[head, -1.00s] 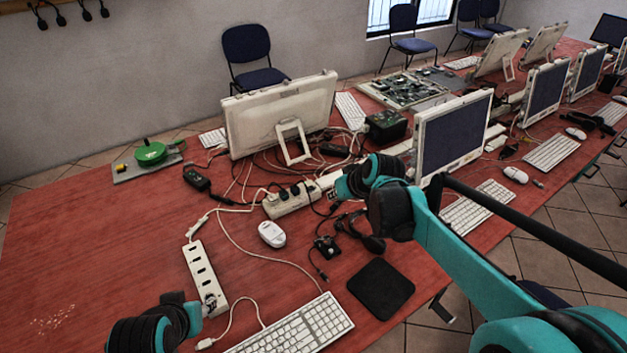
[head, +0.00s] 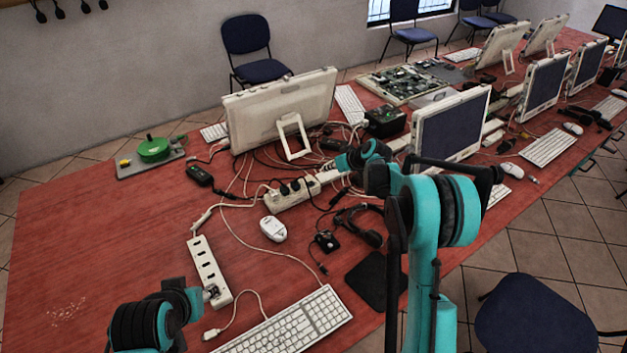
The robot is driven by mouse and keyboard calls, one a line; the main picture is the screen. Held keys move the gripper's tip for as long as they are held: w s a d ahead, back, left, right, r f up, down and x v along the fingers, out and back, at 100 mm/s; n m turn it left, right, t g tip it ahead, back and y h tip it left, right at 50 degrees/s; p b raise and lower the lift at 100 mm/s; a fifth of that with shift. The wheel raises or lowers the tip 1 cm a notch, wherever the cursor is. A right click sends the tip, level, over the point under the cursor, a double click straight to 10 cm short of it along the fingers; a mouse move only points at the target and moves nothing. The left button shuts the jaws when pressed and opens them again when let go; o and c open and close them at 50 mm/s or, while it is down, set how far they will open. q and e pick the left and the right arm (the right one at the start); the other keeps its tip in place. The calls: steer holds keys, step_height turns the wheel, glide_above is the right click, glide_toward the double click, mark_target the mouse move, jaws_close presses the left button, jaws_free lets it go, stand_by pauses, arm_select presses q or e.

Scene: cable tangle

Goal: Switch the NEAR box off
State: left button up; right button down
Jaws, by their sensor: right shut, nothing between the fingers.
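Two white socket boxes lie on the red table. The nearer one (head: 205,262) is a long strip with several dark sockets, left of centre. The farther one (head: 282,201) has black plugs in it. My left gripper (head: 212,292) is at the near end of the nearer box and covers part of that end. I cannot tell whether it touches, or how its fingers stand. Any switch there is hidden or too small to make out. My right gripper (head: 337,168) is shut and empty, just beyond the right end of the farther box.
A white keyboard (head: 290,325), a white mouse (head: 273,229) and a black pad (head: 372,282) lie in front. Loose cables tangle around the farther box and below the monitor (head: 275,110).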

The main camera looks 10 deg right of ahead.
steer(key=b, duration=0.3)
glide_above(311, 183)
steer(key=s+d, duration=0.1)
step_height(311, 183, down, 7)
steer(key=shift+d+f, duration=0.1)
steer(key=shift+d, duration=0.05)
steer(key=shift+s+a+f+b, duration=0.15)
steer(key=shift+f+b, duration=0.4)
steer(key=shift+f, duration=0.7)
steer(key=shift+a+f, duration=0.15)
steer(key=shift+f, duration=0.5)
